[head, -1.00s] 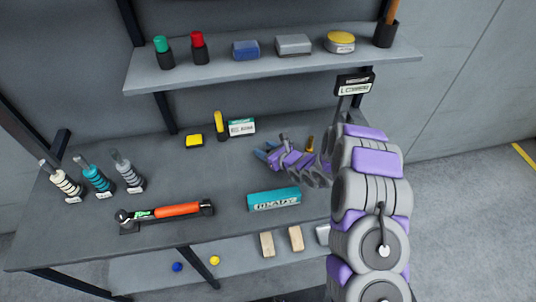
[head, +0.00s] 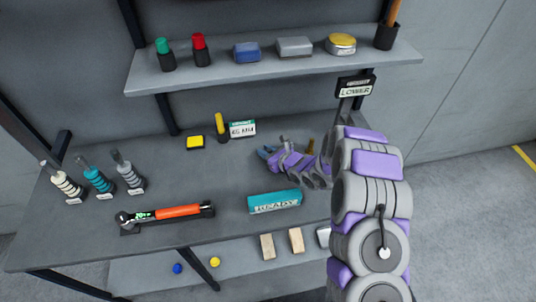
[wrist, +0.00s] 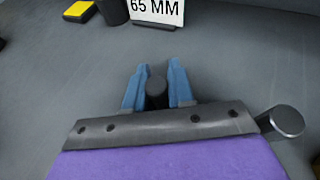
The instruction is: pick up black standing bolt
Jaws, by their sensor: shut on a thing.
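The black bolt (wrist: 156,92) stands upright between the two blue fingers of my gripper (wrist: 154,82) in the wrist view. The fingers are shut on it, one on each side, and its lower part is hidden. In the head view my gripper (head: 266,152) is low over the workbench (head: 225,170), right of the middle. The bolt cannot be made out there behind the fingers and purple wrist.
A grey round-topped post (wrist: 287,121) stands close to the right of my gripper, and a yellow-brown piece (head: 310,146) shows beside the wrist. A 65 MM sign (head: 242,130) and a yellow upright handle (head: 221,126) stand behind left.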

